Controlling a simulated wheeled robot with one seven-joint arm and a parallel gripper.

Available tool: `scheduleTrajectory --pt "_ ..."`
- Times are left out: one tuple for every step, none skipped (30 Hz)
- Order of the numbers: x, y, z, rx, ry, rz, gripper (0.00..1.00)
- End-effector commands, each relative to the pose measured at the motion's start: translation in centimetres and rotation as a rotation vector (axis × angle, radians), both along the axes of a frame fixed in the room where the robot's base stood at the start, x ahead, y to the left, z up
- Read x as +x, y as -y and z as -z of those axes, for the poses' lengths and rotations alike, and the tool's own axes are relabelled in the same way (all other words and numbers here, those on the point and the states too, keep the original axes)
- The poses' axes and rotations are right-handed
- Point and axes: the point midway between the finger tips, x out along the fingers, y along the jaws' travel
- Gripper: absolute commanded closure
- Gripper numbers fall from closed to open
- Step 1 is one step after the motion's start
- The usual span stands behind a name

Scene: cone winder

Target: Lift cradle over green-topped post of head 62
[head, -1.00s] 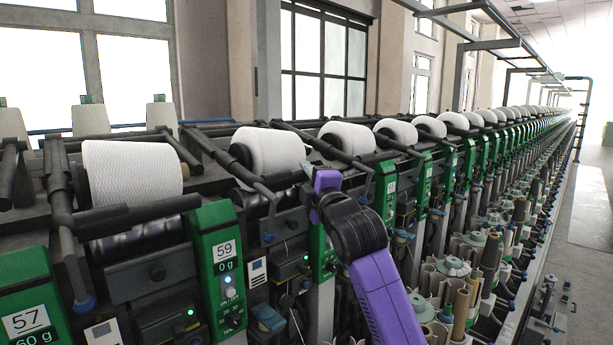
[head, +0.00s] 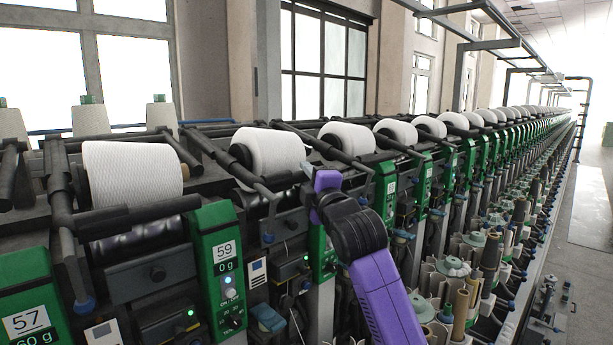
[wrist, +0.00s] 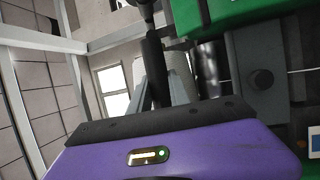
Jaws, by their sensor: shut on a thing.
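In the wrist view my gripper (wrist: 162,85) shows as short grey fingers beyond the purple housing. It is shut on a dark round bar (wrist: 154,65), which looks like the cradle's handle. A green head housing (wrist: 240,12) is close by, at the top right. The number 62 is not readable in any view, and I cannot tell which post is its green-topped one.
White yarn cones (head: 270,150) sit in dark cradles along the row, with cradle arms sticking out near my wrist. A green housing (head: 322,250) is partly behind my arm. Bobbins and paper tubes (head: 455,290) crowd the lower right. The aisle floor (head: 590,260) is free at the far right.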

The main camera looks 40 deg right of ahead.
Motion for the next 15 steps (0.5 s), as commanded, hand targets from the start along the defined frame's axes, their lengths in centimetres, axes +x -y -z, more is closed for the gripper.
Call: scheduleTrajectory --pt "-0.1 0.0 -0.9 0.000 0.004 0.000 1.00" --pt "-0.2 0.0 -1.4 -0.001 0.006 -0.001 1.00" --pt "-0.3 0.0 -2.2 -0.002 0.008 -0.001 1.00" --pt "-0.4 0.0 -2.8 -0.002 0.009 0.000 1.00" --pt "-0.5 0.0 -3.5 -0.004 0.009 0.000 1.00" --pt "-0.7 0.0 -4.4 -0.004 0.011 0.000 1.00" --pt "-0.8 0.0 -5.1 -0.005 0.012 -0.001 1.00" --pt "-0.8 0.0 -5.8 -0.005 0.012 -0.001 1.00" --pt "-0.9 0.0 -6.7 -0.005 0.011 -0.001 1.00" --pt "-1.0 0.0 -7.3 -0.005 0.012 -0.001 1.00" --pt "-1.0 0.0 -7.8 -0.005 0.013 -0.002 1.00" --pt "-1.1 0.0 -8.3 -0.005 0.012 -0.002 1.00" --pt "-1.1 0.0 -8.5 -0.005 0.012 -0.002 1.00" --pt "-1.1 0.0 -8.6 -0.004 0.010 -0.001 1.00" --pt "-1.1 0.0 -8.6 -0.004 0.009 -0.001 1.00"
